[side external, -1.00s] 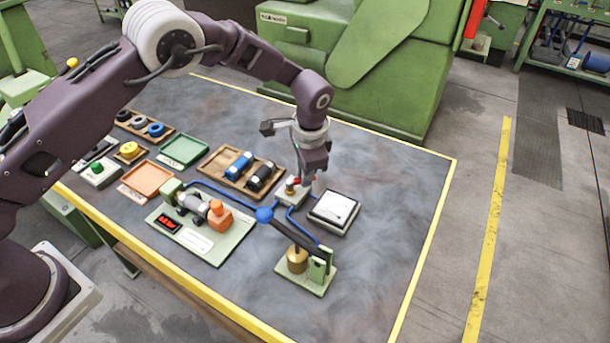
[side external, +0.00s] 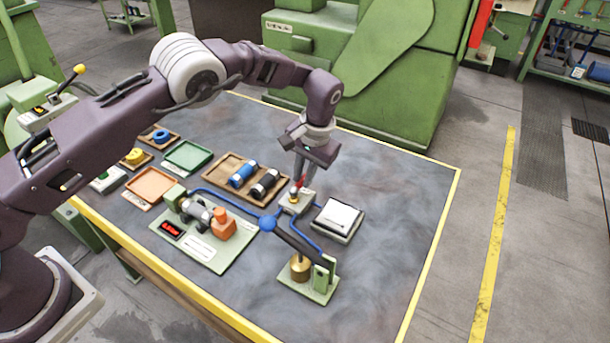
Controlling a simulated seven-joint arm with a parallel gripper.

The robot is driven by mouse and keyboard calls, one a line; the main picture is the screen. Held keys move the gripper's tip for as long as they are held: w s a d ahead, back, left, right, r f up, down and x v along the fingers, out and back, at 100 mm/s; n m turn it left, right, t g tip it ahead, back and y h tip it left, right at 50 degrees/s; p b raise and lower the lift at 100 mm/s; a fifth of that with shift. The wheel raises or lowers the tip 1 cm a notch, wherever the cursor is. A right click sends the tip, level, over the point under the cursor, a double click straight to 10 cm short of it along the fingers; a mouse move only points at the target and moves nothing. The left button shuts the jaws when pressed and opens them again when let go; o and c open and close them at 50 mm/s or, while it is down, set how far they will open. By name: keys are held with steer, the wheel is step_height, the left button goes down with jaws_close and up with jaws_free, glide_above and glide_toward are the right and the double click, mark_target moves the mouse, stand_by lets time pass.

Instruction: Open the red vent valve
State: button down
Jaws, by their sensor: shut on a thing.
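The red vent valve (side external: 298,185) sits on a small pale block with a brass fitting (side external: 294,197), near the middle of the table. Blue tubes run to the block. My gripper (side external: 302,182) points down over the block, with its fingers around the red handle and shut on it. The fingers hide part of the handle, and its exact angle is too small to tell.
A white-topped pad (side external: 338,217) stands just right of the block. A wooden tray (side external: 222,167) with blue and black cylinders lies to the left. A green board (side external: 203,252) with an orange part and a green stand (side external: 310,287) with a brass weight are in front. The table's right side is clear.

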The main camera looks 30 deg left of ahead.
steer(key=shift+a, duration=0.1)
stand_by(0.4)
steer(key=c, duration=1.4)
jaws_free()
steer(key=r, duration=0.3)
steer(key=d+r, duration=0.1)
steer(key=r, duration=0.3)
steer(key=shift+d, duration=0.2)
